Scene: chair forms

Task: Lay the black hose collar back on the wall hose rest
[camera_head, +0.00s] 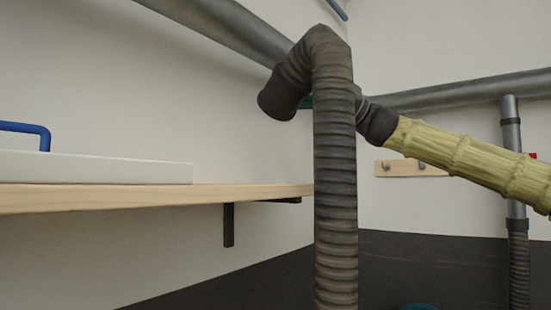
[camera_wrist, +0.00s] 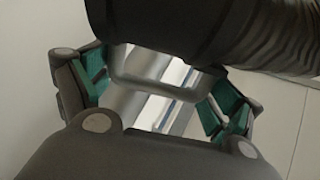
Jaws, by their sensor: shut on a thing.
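The black hose collar (camera_head: 278,100) is the dark, wide end of a ribbed grey-brown hose and hangs at the upper middle of the head view, its mouth facing down and left. In the wrist view the collar (camera_wrist: 160,28) fills the top, with a grey loop below it between the fingers. My gripper (camera_head: 305,102) is mostly hidden behind the hose; only a bit of teal shows. In the wrist view my gripper (camera_wrist: 165,90) has its teal pads on both sides of the loop, shut on the collar. I cannot pick out the wall hose rest for sure.
A wooden shelf (camera_head: 120,198) with a white slab (camera_head: 95,167) runs along the left wall. Grey pipes (camera_head: 450,92) cross the walls. A small wooden hook board (camera_head: 402,168) is on the far wall. The hose (camera_head: 335,200) hangs down in front of the shelf's end.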

